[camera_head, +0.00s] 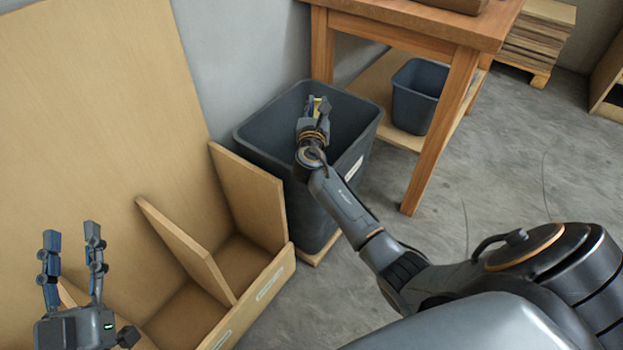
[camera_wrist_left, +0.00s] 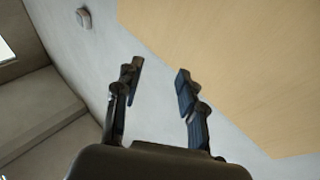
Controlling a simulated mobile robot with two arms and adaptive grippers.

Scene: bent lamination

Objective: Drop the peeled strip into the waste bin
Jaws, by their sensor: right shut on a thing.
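The waste bin (camera_head: 268,168) is a large dark grey bin in the upper middle of the head view, with a white label on its side. My right gripper (camera_head: 318,106) is over the bin's opening. It is shut on a small yellowish piece, seemingly the peeled strip (camera_head: 317,102), of which only a bit shows between the fingers. The rest of the strip is hidden. My left gripper (camera_head: 72,238) is open and empty at the lower left, in front of the wooden panel. In the left wrist view its fingers (camera_wrist_left: 158,85) are apart with nothing between them.
A wooden bin rack with dividers (camera_head: 193,250) stands left of the waste bin. A tall wooden panel (camera_head: 90,110) leans behind it. A wooden table (camera_head: 440,25) is at the back right, with a smaller dark bin (camera_head: 416,100) on its lower shelf. Floor at right is clear.

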